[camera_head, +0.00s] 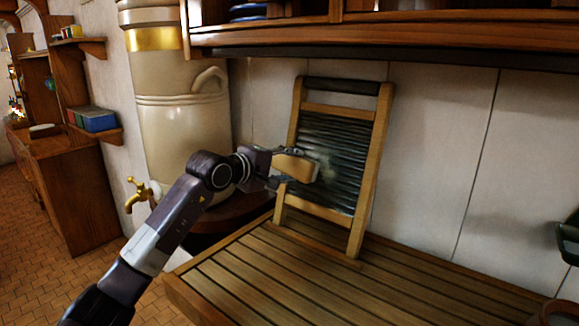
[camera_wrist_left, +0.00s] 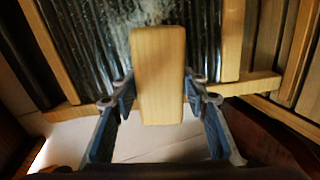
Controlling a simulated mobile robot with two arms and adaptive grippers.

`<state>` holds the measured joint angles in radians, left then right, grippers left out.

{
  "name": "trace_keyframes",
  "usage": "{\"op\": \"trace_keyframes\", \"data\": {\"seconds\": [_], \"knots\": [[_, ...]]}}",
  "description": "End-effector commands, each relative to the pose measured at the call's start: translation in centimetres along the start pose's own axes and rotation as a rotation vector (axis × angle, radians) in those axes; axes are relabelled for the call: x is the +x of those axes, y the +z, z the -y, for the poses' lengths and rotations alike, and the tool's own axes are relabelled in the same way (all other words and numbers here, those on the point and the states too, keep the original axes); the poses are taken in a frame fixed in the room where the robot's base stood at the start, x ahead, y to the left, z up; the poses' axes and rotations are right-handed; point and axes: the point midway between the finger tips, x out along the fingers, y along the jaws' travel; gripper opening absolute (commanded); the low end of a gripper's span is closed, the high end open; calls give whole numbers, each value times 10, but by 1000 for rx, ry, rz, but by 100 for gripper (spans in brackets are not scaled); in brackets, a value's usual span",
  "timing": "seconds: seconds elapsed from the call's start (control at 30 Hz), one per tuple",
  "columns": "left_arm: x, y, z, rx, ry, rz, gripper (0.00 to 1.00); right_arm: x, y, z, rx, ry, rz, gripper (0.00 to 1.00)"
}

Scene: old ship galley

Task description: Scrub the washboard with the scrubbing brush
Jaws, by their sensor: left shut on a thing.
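The washboard (camera_head: 349,141) stands on the slatted wooden counter and leans back against the white wall. It has a light wooden frame and a dark ribbed panel, with a pale smudge near the middle left. My left gripper (camera_head: 285,171) is shut on the scrubbing brush (camera_head: 297,166), whose wooden back faces me. The brush is at the left part of the ribbed panel; its bristles are hidden. In the left wrist view the brush (camera_wrist_left: 159,80) sits between both fingers, with the ribbed panel (camera_wrist_left: 85,45) right behind it. I cannot tell if the bristles touch it. My right gripper is not in view.
The slatted counter (camera_head: 262,275) is bare in front of the washboard. A large cream urn (camera_head: 183,110) with a brass tap (camera_head: 140,193) stands at left. A wooden shelf (camera_head: 400,32) overhangs the washboard. A dark green thing (camera_head: 568,238) is at the right edge.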

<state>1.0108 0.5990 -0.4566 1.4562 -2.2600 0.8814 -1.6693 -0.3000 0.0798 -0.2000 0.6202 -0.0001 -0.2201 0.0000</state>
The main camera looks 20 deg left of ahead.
Motion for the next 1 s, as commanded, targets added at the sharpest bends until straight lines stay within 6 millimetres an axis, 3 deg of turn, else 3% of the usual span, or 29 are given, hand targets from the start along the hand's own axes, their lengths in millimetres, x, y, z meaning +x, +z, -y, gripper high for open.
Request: {"op": "trace_keyframes", "data": {"seconds": [0.33,1.0], "knots": [[4,2,-1,0,3,1,4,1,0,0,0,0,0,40],[3,44,-6,2,3,2,4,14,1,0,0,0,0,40]]}}
